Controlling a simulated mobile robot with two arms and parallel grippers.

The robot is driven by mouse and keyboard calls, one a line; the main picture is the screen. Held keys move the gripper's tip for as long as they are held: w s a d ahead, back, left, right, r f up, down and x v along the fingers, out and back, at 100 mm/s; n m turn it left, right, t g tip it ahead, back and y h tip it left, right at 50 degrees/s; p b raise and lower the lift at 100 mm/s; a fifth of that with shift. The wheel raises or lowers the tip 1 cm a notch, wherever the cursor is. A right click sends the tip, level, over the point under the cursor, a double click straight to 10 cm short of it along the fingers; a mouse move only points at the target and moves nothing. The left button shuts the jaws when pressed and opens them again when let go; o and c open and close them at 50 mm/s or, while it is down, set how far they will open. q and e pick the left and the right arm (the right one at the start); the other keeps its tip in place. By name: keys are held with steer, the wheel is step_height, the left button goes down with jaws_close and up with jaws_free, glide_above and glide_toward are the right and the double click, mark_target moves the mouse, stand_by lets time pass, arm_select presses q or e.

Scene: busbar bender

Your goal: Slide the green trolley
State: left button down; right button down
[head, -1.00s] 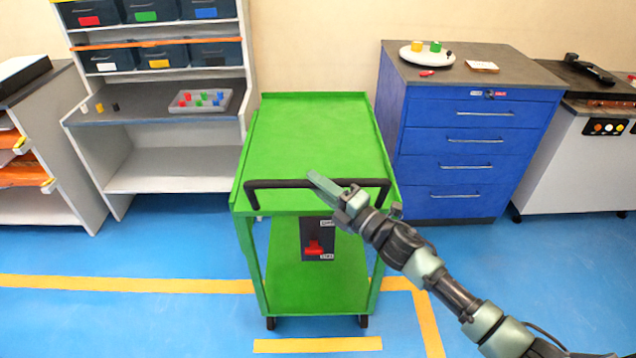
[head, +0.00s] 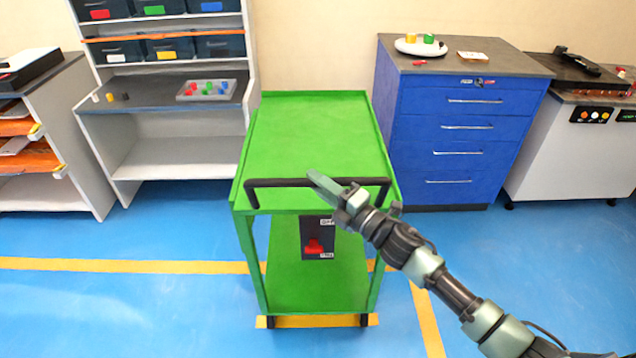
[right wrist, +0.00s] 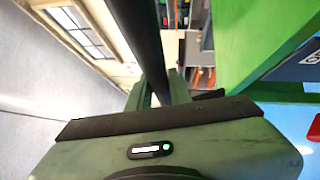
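The green trolley (head: 315,150) stands in the middle of the head view, with a flat top, a lower shelf and a black push handle (head: 280,183) along its near edge. A dark panel with a red lever (head: 314,247) hangs under the top at the near end. My right gripper (head: 342,194) is at the right half of the handle. In the right wrist view the black bar (right wrist: 140,40) runs between the fingers of the gripper (right wrist: 155,92), which look closed on it. My left gripper is out of view.
A grey shelf unit (head: 180,158) with bins stands behind left, a blue drawer cabinet (head: 460,140) behind right, and a white machine (head: 560,150) beyond it. Yellow floor lines (head: 120,265) cross the blue floor. The floor in front is clear.

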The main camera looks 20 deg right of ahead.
steer(key=c, duration=1.3)
jaws_free()
steer(key=shift+w, duration=0.1)
steer(key=shift+s+d+f, duration=0.2)
steer(key=shift+s+d, duration=0.05)
steer(key=shift+s, duration=0.15)
steer(key=r+b+v, duration=0.1)
steer(key=v, duration=0.5)
steer(key=shift+s+d+f+b, duration=0.2)
steer(key=shift+s+f+b, duration=0.1)
steer(key=shift+s+f, duration=0.15)
steer(key=shift+f, duration=0.1)
